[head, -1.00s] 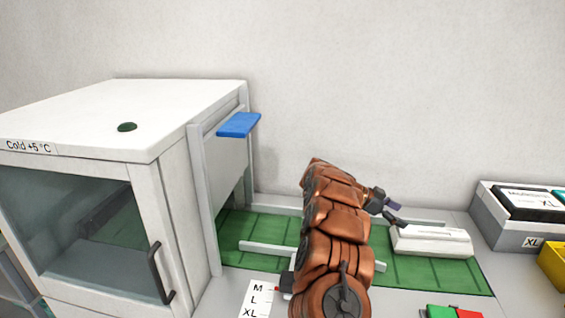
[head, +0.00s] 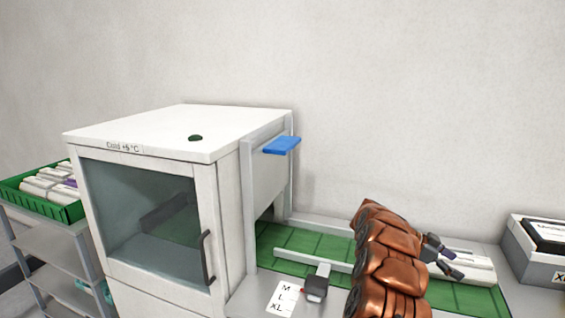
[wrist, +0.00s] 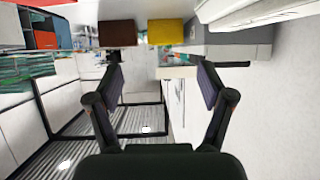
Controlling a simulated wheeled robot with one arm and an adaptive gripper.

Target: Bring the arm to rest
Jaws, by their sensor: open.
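My gripper (head: 446,259) shows at the end of my copper-coloured arm at the right in the head view. It is beside a closed white egg tray (head: 466,265) on the green belt (head: 300,240), and my arm hides part of both. In the wrist view my gripper (wrist: 161,85) has its two fingers wide apart with nothing between them. Whether it touches the tray cannot be told.
A white cold cabinet (head: 175,128) with a glass door stands left of the belt. A blue flap (head: 283,145) sticks out beside it. A green crate (head: 70,212) of cartons sits on a shelf rack at far left. A grey bin (head: 517,246) is at the right.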

